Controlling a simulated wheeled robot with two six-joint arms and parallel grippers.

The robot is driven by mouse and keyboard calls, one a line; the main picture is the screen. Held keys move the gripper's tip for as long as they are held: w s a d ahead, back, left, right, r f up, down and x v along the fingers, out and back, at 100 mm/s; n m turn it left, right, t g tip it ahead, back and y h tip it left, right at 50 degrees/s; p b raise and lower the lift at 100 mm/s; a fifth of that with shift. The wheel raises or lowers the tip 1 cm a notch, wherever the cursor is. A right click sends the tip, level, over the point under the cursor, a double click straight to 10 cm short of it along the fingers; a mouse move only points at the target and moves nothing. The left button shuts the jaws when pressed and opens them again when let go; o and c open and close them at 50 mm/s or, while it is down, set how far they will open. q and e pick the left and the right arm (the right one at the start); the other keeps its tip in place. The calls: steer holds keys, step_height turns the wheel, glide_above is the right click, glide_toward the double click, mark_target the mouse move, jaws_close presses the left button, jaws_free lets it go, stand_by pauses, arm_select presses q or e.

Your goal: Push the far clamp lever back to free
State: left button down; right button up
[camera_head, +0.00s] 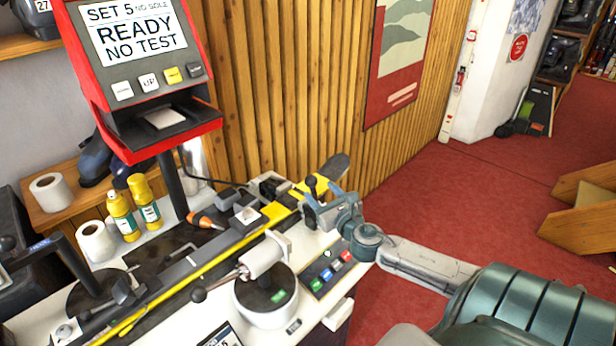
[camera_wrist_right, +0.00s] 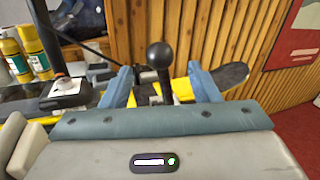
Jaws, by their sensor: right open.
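The far clamp lever (camera_head: 311,182) has a black ball knob on a dark shaft and stands roughly upright at the far end of the bench fixture. In the right wrist view the lever (camera_wrist_right: 160,58) rises between my two blue fingers, with its knob above them. My right gripper (camera_head: 322,208) is open around the lever, with a gap visible on both sides in the wrist view (camera_wrist_right: 161,88). Whether either finger touches the shaft cannot be told. The lever's base is partly hidden behind the gripper. My left gripper is not in view.
A long yellow-edged rail (camera_head: 190,277) runs along the bench (camera_head: 325,308). A white cylinder (camera_head: 262,256) with a black-knobbed rod stands nearer. A red display stand (camera_head: 140,55) reads "READY NO TEST". Yellow bottles (camera_head: 122,216) stand left. A wooden slat wall (camera_head: 285,90) lies behind.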

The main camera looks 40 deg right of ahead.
mark_target(313, 184)
steer(key=p+x, duration=0.2)
steer(key=x, duration=0.5)
steer(key=shift+w+p, duration=0.25)
steer(key=shift+p, duration=0.1)
steer(key=shift+w+d, duration=0.15)
steer(key=shift+w, duration=0.3)
jaws_close()
steer(key=shift+f, duration=0.1)
